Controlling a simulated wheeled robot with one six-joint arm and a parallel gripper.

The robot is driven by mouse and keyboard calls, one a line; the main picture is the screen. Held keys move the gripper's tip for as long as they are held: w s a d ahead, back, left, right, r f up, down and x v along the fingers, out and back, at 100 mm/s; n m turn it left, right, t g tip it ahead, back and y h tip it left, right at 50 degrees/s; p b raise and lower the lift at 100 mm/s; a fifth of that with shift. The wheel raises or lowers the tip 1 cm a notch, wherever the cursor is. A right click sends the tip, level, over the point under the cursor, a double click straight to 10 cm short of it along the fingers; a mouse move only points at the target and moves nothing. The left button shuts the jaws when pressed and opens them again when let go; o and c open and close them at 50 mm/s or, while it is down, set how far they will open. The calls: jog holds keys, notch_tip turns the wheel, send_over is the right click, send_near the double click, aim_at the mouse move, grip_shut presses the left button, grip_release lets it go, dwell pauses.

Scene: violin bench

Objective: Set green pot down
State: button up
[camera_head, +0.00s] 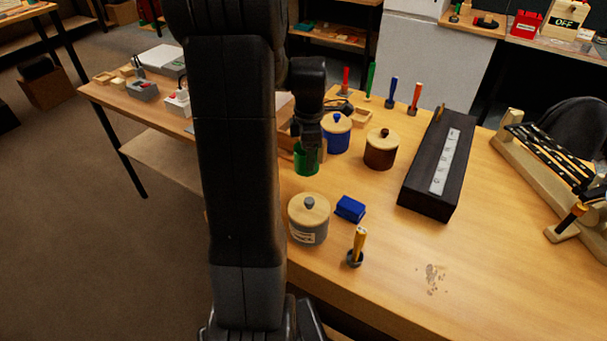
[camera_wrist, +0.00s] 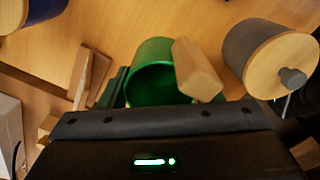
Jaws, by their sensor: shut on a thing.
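The green pot (camera_head: 306,161) is at the left side of the bench, beneath my gripper (camera_head: 308,142). My gripper is shut on it. In the wrist view the green pot (camera_wrist: 150,78) shows its open top, with no lid on it, and looks roughly upright. A pale wooden block-like piece (camera_wrist: 196,70) overlaps its right rim; I cannot tell whether it lies inside or in front. A dark finger shows at the pot's left side. The base is hidden in the wrist view, and I cannot tell whether it touches the bench (camera_head: 480,240).
A blue lidded pot (camera_head: 336,135) and a brown lidded pot (camera_head: 381,150) stand behind and right. A grey lidded pot (camera_head: 308,222), blue block (camera_head: 350,208) and yellow-handled tool (camera_head: 358,245) are in front. A long dark box (camera_head: 422,180) stands right. The front right is mostly clear.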

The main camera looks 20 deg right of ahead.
jog(key=shift+f, duration=3.25)
jog(key=shift+f, duration=0.1)
jog(key=o, duration=1)
jog(key=shift+c, duration=0.2)
notch_tip(320, 180, up, 12)
